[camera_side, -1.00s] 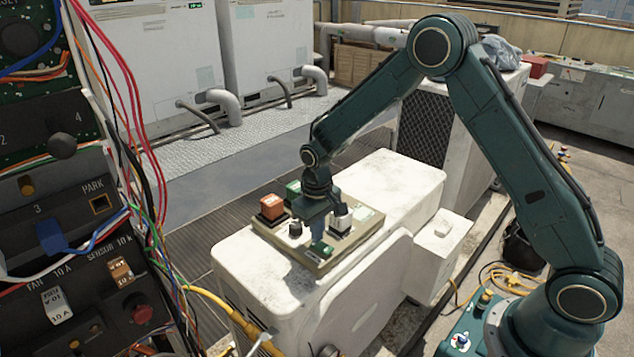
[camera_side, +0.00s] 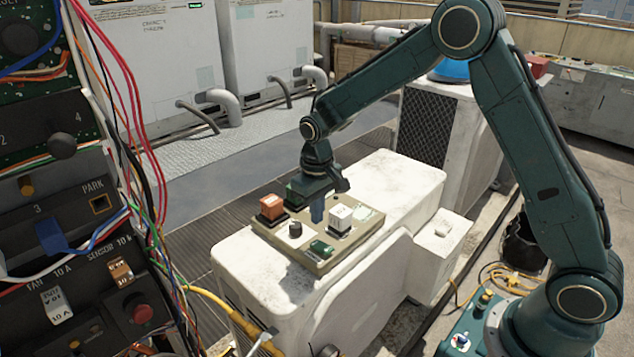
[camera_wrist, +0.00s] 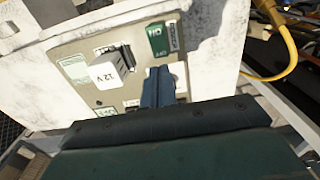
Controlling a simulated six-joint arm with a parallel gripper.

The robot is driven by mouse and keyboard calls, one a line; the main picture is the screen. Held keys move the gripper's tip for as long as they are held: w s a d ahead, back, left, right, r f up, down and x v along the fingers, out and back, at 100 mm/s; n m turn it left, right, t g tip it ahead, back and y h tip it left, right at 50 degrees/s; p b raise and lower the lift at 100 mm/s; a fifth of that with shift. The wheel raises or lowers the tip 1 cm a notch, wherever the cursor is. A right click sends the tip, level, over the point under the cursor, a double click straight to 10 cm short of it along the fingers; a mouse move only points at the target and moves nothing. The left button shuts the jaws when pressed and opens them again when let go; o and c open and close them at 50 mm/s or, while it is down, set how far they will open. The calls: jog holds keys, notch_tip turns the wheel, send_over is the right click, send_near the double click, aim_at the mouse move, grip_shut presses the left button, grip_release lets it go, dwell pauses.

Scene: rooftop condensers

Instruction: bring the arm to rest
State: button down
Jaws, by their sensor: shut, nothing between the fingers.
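My gripper (camera_side: 317,212) is shut and empty, its dark blue-grey fingers pointing down just above the beige panel (camera_side: 262,228). In the wrist view the closed fingers (camera_wrist: 157,88) show as one narrow block over the panel's face. The fingers look clear of the panel, though the exact gap is hard to judge. A white block marked 12 V (camera_wrist: 112,70) stands beside the fingers; it also shows in the side view (camera_side: 341,217). An orange block (camera_side: 272,206), a black knob (camera_side: 295,229) and a green ON switch (camera_side: 320,249) are also on the panel.
The panel lies on a white condenser unit (camera_side: 400,180). At the left stands a dark control board (camera_side: 60,230) with loose coloured wires. A yellow cable (camera_side: 215,305) runs along the unit's near side. Tall grey-white cabinets (camera_side: 150,60) stand behind. The air above the panel is open.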

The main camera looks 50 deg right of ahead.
jog(key=shift+r, duration=0.3)
jog(key=s+d+r+t, duration=0.2)
jog(key=s+r+t, duration=0.1)
jog(key=s+r, duration=1.1)
jog(key=s+r+t, duration=0.1)
jog(key=s+r, duration=0.1)
jog(key=s, duration=0.5)
jog(key=s+r+t, duration=0.1)
jog(key=s+r, duration=0.2)
jog(key=s, duration=0.5)
jog(key=shift+s+d+r+t, duration=0.25)
jog(key=shift+r+t, duration=0.05)
